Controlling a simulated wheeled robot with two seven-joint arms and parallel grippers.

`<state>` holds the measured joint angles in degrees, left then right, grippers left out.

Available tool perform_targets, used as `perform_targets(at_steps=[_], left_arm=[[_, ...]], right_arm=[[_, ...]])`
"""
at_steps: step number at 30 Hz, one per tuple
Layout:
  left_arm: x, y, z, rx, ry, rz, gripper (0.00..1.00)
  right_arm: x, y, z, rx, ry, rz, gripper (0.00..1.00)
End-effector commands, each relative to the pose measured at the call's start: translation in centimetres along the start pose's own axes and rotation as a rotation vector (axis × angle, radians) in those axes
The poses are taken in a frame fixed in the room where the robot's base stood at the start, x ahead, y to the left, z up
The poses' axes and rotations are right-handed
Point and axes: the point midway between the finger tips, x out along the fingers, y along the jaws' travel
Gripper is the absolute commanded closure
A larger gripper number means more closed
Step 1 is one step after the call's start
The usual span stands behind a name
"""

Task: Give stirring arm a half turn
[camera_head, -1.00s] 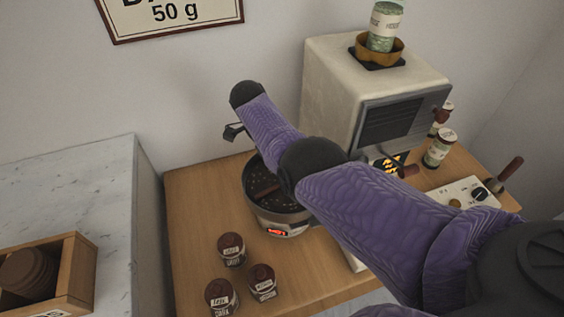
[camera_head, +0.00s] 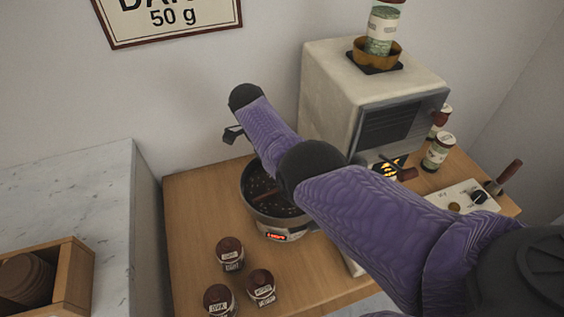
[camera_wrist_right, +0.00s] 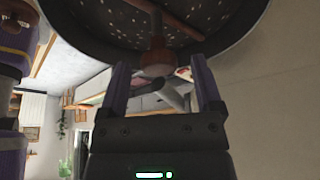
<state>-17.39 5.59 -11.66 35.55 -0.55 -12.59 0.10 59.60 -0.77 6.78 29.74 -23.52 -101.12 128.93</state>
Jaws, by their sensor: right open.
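The round dark pan (camera_head: 286,222) with a perforated floor stands on the wooden cart top, with a small lit red display on its front. The brown stirring arm (camera_head: 268,194) lies across the pan floor; my purple right arm covers part of the pan. In the right wrist view the pan rim (camera_wrist_right: 235,45) fills the top. A reddish-brown knob (camera_wrist_right: 157,58) hangs there, between the two fingers of my right gripper (camera_wrist_right: 158,66). The fingers are apart, with gaps visible on both sides of the knob. In the head view the right fingers are not clearly visible. My left gripper is not in view.
A cream machine (camera_head: 335,90) with a green-labelled jar (camera_head: 382,30) on top stands right behind the pan. Several small brown-lidded jars (camera_head: 230,252) stand in front. A marble counter (camera_head: 70,205) bears a wooden crate (camera_head: 75,275).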

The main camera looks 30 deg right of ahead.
Motion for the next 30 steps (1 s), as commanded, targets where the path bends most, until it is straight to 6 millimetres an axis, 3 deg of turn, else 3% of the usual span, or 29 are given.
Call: perform_targets(at_steps=[9,15,30], left_arm=[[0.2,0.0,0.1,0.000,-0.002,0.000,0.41],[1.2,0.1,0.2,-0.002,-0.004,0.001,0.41],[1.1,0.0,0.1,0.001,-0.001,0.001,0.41]], right_arm=[[-6.8,-0.1,0.1,0.000,-0.003,-0.003,0.17],[-9.5,-0.1,0.1,0.002,-0.001,-0.002,0.17],[-9.8,-0.1,0.0,0.001,0.000,-0.001,0.17]])
